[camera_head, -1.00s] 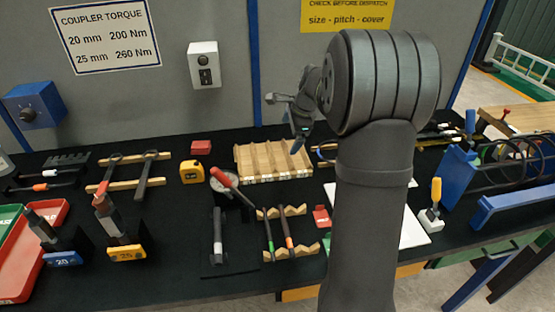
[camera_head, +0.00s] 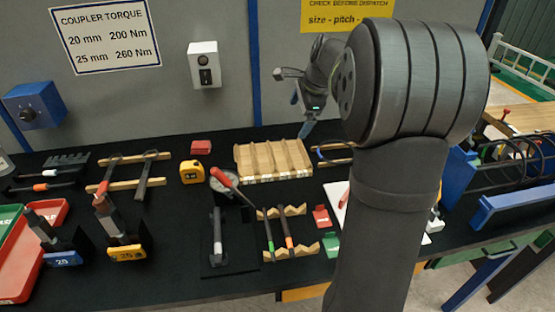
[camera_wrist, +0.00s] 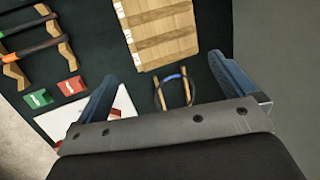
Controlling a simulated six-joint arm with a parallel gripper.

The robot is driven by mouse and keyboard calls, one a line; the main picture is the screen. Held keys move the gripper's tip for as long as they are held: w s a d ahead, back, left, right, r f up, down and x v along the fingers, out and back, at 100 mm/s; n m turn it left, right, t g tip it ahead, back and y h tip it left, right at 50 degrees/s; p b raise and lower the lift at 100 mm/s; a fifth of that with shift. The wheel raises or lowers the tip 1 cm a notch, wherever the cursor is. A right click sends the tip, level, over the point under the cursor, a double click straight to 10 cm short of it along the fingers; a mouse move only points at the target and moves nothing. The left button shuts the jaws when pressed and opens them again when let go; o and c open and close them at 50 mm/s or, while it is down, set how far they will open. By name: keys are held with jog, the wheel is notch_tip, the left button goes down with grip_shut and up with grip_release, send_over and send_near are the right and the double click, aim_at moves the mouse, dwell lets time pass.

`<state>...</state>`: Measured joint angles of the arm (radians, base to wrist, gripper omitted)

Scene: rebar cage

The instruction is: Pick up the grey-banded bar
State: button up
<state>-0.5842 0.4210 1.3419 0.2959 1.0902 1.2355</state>
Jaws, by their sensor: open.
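I cannot make out a clear grey band on any bar. A green-banded bar (camera_head: 269,240) and an orange-banded bar (camera_head: 287,236) lie side by side across notched wooden supports; they also show in the wrist view, green (camera_wrist: 25,24) and orange (camera_wrist: 32,48). A dark upright-looking piece with a light grey part (camera_head: 217,228) is on a black base left of them; I cannot tell whether it is a bar. My gripper (camera_wrist: 163,68) is open and empty. It also shows in the head view (camera_head: 300,116), above the table's back, near the slotted wooden tray (camera_head: 272,160).
A blue-banded ring (camera_wrist: 172,78) on wooden sticks shows between my fingers. Red (camera_wrist: 70,86) and green (camera_wrist: 38,98) blocks lie near the bar supports. A yellow tape measure (camera_head: 192,172) and a red-handled tool (camera_head: 228,182) stand left. A blue rack (camera_head: 462,185) is right.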

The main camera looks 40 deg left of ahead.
jog(key=shift+v, duration=0.75)
jog(key=c, duration=1.3)
jog(key=shift+o, duration=0.2)
